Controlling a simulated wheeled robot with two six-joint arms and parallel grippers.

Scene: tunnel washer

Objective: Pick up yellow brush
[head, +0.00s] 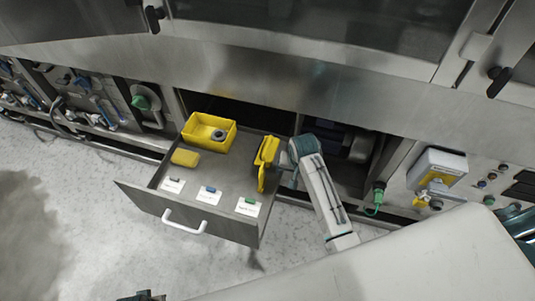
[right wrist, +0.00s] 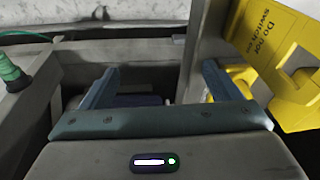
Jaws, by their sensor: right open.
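A small yellow block (head: 186,157), which may be the yellow brush, lies in the left part of the open grey drawer (head: 228,172). Bristles cannot be made out. My right gripper (head: 284,162) is at the drawer's right side, well apart from the block. In the right wrist view its two fingers (right wrist: 162,85) are spread, with nothing held between them; the block cannot be identified there. A dark tip at the head view's bottom edge may be my left gripper (head: 142,296); its jaws cannot be made out.
A yellow bin (head: 208,133) with a round grey part stands at the drawer's back. A yellow lettered piece (head: 267,152), also close in the right wrist view (right wrist: 285,50), is beside my right gripper. White labels (head: 209,195) lie near the drawer's front, by its handle (head: 184,223).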

